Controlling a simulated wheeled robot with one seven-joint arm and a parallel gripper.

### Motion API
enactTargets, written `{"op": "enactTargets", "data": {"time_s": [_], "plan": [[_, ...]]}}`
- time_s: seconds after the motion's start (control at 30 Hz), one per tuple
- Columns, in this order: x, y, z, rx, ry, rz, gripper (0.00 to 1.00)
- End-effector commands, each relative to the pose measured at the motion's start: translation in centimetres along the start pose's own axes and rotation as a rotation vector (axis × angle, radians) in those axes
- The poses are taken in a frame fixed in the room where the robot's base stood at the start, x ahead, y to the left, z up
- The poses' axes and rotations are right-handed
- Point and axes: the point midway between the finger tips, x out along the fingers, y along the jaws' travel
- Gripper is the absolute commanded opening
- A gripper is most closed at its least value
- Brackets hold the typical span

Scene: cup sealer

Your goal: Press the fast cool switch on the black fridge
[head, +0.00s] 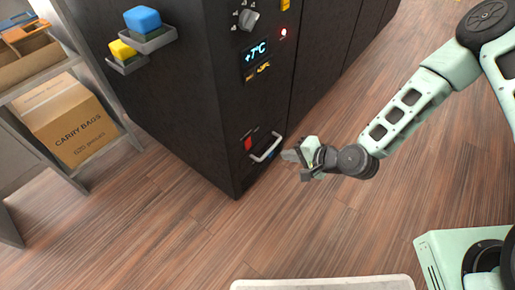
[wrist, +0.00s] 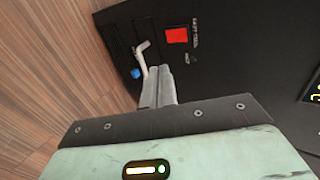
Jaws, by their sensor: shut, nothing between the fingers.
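The black fridge (head: 183,90) stands in the middle of the head view. Low on its front are a red square part (head: 249,143), a pale bar handle (head: 266,150) and a small blue part (head: 271,155) by the bar. In the wrist view the red square (wrist: 176,35), the bar (wrist: 142,58) and the blue part (wrist: 136,73) show too. The lettering is too small to read surely, so I cannot tell which is the fast cool switch. My gripper (head: 288,155) is shut and empty, its tips (wrist: 160,70) close to the bar and blue part; contact is unclear.
Higher on the fridge are a knob (head: 249,19), a lit display (head: 255,58) and a red lamp (head: 283,32). Small trays with a blue sponge (head: 142,19) and a yellow sponge (head: 122,49) hang on its side. A shelf with a cardboard box (head: 75,125) stands left.

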Motion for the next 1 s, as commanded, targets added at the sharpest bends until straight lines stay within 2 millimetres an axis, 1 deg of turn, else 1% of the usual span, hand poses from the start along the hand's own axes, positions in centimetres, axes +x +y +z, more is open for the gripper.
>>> {"op": "enactTargets", "data": {"time_s": [0.13,0.27,0.5,0.67,0.7,0.83,1.0], "plan": [[0.7,0.1,0.0,-0.002,-0.001,0.001,0.00],[2.5,0.3,0.1,-0.002,-0.001,0.000,0.00],[7.5,0.3,0.1,-0.004,-0.002,0.000,0.00],[10.6,0.3,0.1,-0.003,-0.001,0.000,0.00],[11.2,-0.1,0.1,-0.005,-0.001,-0.001,0.00],[12.6,-1.1,0.1,-0.004,-0.001,-0.001,0.00],[13.5,-1.7,0.1,-0.002,-0.002,0.001,0.00]]}}
